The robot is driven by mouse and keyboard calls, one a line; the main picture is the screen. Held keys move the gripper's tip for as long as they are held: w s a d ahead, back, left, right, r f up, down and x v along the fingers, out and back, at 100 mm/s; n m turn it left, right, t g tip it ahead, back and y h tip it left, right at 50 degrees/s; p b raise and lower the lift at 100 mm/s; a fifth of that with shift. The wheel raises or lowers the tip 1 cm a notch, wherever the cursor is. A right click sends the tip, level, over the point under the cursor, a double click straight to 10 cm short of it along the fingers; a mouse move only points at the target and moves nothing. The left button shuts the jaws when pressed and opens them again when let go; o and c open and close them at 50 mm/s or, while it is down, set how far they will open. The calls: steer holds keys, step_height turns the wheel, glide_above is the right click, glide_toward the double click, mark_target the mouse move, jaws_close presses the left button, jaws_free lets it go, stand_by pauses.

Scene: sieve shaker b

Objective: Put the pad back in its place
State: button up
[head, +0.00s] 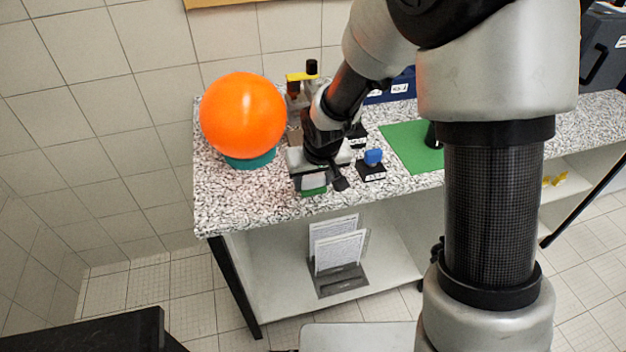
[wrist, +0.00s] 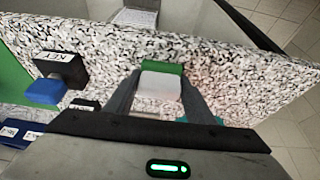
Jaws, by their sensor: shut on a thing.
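The pad (wrist: 161,86), a white block with a green end, sits between the two fingers of my gripper (wrist: 160,92) in the wrist view. My gripper is shut on it. In the head view my gripper (head: 314,174) is over the front edge area of the speckled bench, and the pad's green part (head: 314,191) shows just below it. I cannot tell whether the pad touches the bench top. The pad's own place cannot be made out for sure; a small black labelled stand (wrist: 85,105) is partly hidden by my gripper in the wrist view.
A blue piece (head: 373,157) sits on a black stand labelled KEY (wrist: 62,68), right of my gripper in the head view. An orange ball (head: 243,114) rests on a teal ring (head: 250,161) at the left. A green mat (head: 412,146) lies farther right. Bare speckled bench (head: 235,205) is front left.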

steer(key=shift+f, duration=0.15)
steer(key=o, duration=1.1)
